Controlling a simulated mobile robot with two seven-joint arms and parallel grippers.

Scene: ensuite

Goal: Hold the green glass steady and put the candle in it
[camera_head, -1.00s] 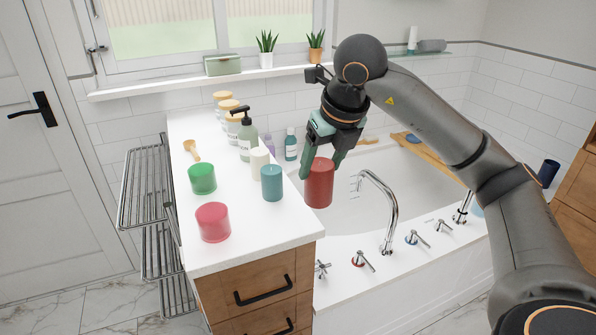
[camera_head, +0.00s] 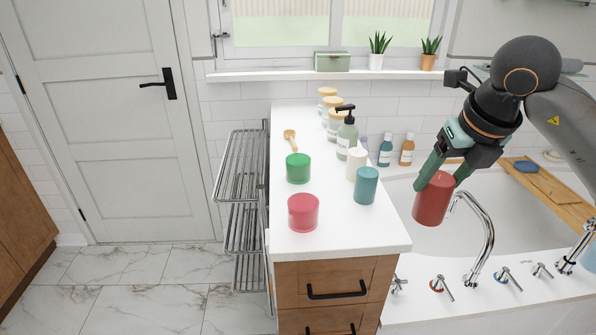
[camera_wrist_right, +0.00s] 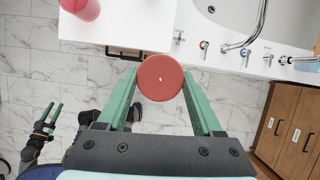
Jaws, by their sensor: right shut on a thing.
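The green glass (camera_head: 298,169) stands on the white counter (camera_head: 345,232), with nothing touching it. My right gripper (camera_head: 441,182) is shut on a red candle (camera_head: 432,200), holding it in the air right of the counter, over the tub side. In the head view the candle is slightly tilted. The right wrist view shows the candle's round top (camera_wrist_right: 160,78) with a small pale wick between the fingers. My left gripper (camera_wrist_right: 49,114) shows only in the right wrist view, low at the left, with its fingers apart and empty, away from the glass.
A pink-red glass (camera_head: 303,212), a teal candle (camera_head: 366,186), a cream candle (camera_head: 356,163) and a soap bottle (camera_head: 347,135) stand on the counter. The tub faucet (camera_head: 480,235) rises near the held candle. A wire rack (camera_head: 240,165) stands left of the counter.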

